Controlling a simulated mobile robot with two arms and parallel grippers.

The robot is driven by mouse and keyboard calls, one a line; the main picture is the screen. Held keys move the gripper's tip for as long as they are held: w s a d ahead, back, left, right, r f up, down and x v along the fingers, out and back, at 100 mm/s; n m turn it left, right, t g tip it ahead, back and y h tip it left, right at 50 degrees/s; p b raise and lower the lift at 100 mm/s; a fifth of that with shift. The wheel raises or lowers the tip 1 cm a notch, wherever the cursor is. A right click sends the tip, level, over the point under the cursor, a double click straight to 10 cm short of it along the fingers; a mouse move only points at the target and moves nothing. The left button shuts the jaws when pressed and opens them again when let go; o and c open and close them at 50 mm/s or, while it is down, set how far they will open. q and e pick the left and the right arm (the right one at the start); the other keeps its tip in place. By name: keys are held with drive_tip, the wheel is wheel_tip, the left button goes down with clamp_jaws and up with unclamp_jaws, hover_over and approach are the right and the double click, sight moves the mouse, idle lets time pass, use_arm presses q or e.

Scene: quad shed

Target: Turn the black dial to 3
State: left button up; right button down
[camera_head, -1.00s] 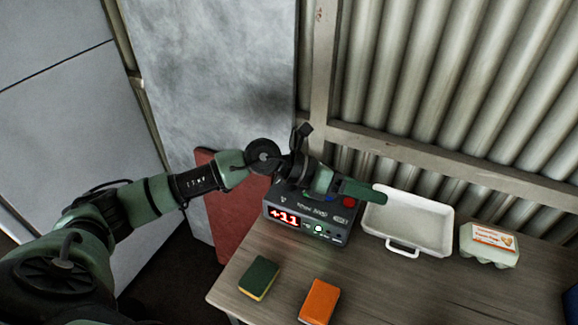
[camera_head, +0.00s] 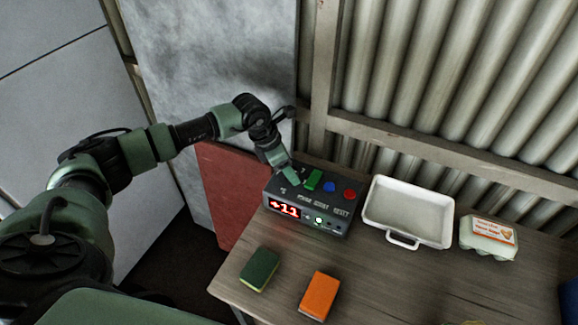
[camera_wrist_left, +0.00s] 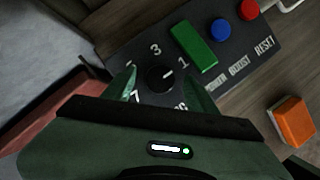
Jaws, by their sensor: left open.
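The black dial (camera_wrist_left: 159,78) is on the top of a dark control box (camera_head: 285,222), with 3, 1 and 7 legible around it. Its white mark points toward the 1. My left gripper (camera_wrist_left: 165,92) is open, with one green finger on each side of the dial in the wrist view; I cannot tell whether they touch it. In the head view the left gripper (camera_head: 290,178) points down over the box's left part and hides the dial. The box's red display (camera_head: 285,209) reads +11. My right gripper is out of view.
A green block-shaped switch (camera_head: 313,180), blue button (camera_head: 329,187) and red button (camera_head: 349,194) sit right of the dial. A white tray (camera_head: 408,240) and egg carton (camera_head: 488,238) stand further right. Green sponge (camera_head: 259,271) and orange sponge (camera_head: 319,296) lie in front.

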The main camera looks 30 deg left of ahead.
use_arm(q)
drive_tip(key=shift+f, duration=0.15)
clamp_jaws()
